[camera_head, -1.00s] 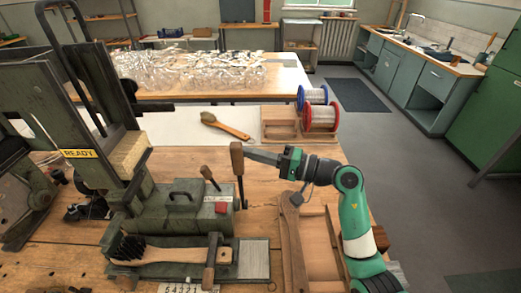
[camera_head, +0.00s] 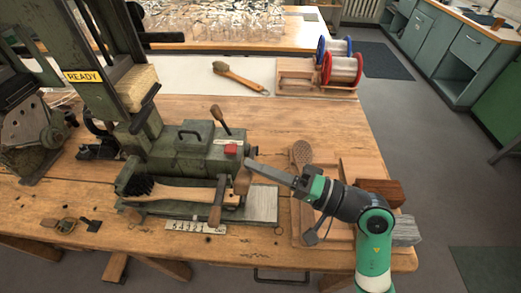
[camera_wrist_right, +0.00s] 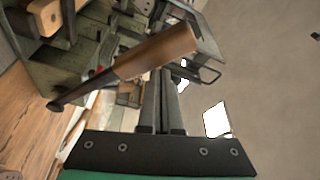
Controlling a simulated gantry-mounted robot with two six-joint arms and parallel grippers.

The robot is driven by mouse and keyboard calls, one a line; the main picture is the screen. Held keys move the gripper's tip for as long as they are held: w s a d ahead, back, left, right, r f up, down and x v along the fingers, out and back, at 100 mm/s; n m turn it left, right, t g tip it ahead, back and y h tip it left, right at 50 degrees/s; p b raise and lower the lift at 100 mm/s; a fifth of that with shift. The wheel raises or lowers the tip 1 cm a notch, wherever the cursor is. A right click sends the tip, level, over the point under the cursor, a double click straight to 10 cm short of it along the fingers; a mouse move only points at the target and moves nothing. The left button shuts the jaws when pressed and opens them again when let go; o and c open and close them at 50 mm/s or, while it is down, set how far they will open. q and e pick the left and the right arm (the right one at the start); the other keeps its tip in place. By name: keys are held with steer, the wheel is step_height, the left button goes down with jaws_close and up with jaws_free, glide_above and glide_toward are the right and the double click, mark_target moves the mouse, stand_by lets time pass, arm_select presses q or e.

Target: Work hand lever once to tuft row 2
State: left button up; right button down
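The tufting machine (camera_head: 190,155) stands on the bench with a yellow READY sign (camera_head: 84,77). A brush with a wooden body (camera_head: 180,195) and black bristles (camera_head: 138,186) lies along its front. The hand lever's wooden handle (camera_head: 242,180) is at the machine's right end, tilted. My right gripper (camera_head: 249,164) has its fingers together, tips at the handle's upper part. In the right wrist view the handle (camera_wrist_right: 155,52) crosses over the tips of my right gripper (camera_wrist_right: 163,78), which look close together beside it, not around it. Exact contact is hidden. My left gripper is not in view.
A red button (camera_head: 230,149) and a smaller knobbed lever (camera_head: 220,118) are on the housing. A wooden tray (camera_head: 330,175) lies under my right arm. Bare bench lies between.

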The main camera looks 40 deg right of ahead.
steer(key=shift+s+a+f, duration=0.1)
steer(key=shift+a+f, duration=0.15)
steer(key=shift+f, duration=0.4)
step_height(320, 180, up, 5)
steer(key=w+d+p, duration=0.2)
steer(key=p, duration=0.1)
steer(key=s+d+f, duration=0.3)
steer(key=s+d, duration=0.2)
steer(key=s, duration=0.3)
steer(key=shift+d+f, duration=0.25)
steer(key=shift+d, duration=0.1)
steer(key=shift+r, duration=0.1)
